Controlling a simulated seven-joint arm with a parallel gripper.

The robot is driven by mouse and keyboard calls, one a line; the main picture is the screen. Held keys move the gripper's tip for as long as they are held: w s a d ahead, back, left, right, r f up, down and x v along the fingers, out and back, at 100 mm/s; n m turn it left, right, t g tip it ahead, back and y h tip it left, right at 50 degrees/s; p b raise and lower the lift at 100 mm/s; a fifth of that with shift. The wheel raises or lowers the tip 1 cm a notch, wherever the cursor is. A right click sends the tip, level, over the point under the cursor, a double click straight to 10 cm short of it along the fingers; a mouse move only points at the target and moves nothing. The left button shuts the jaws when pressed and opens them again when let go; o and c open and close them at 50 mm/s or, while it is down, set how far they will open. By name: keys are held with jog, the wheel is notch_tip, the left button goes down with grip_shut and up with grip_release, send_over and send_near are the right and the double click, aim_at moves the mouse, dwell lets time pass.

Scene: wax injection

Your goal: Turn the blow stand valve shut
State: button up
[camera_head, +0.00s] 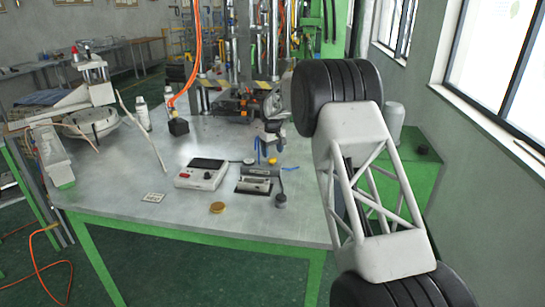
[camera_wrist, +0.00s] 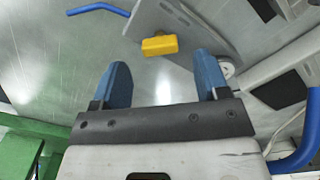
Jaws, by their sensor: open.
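The blow stand valve shows as a yellow handle (camera_wrist: 160,45) in the wrist view, just beyond my fingertips and near the middle of the gap between them. It also shows as a small yellow spot (camera_head: 271,160) in the head view. My gripper (camera_wrist: 160,62) is open, its two blue fingers wide apart with nothing between them. In the head view my gripper (camera_head: 265,161) points down over the blow stand (camera_head: 253,186). The gripper and the valve appear apart, but the exact height between them is hard to tell.
A blue tube (camera_wrist: 98,9) extends left of the valve, and another blue piece (camera_wrist: 296,160) is at lower right. A grey box with a red button (camera_head: 200,175) stands left of the stand. A brass disc (camera_head: 217,208) lies in front. The table's front right is clear.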

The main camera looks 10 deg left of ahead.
aim_at(273, 159)
jog(key=shift+r, duration=2.1)
jog(key=shift+s+d+f+t+y, duration=0.15)
jog(key=shift+s+d+t+y, duration=0.45)
jog(key=shift+t+y, duration=0.25)
jog(key=shift+s+d+f+t+y, duration=0.1)
jog(key=shift+s+d+t+y, duration=0.5)
jog(key=shift+t+y, duration=0.2)
jog(key=shift+x, duration=3.9)
jog(key=shift+c, duration=0.5)
jog(key=c, duration=0.8)
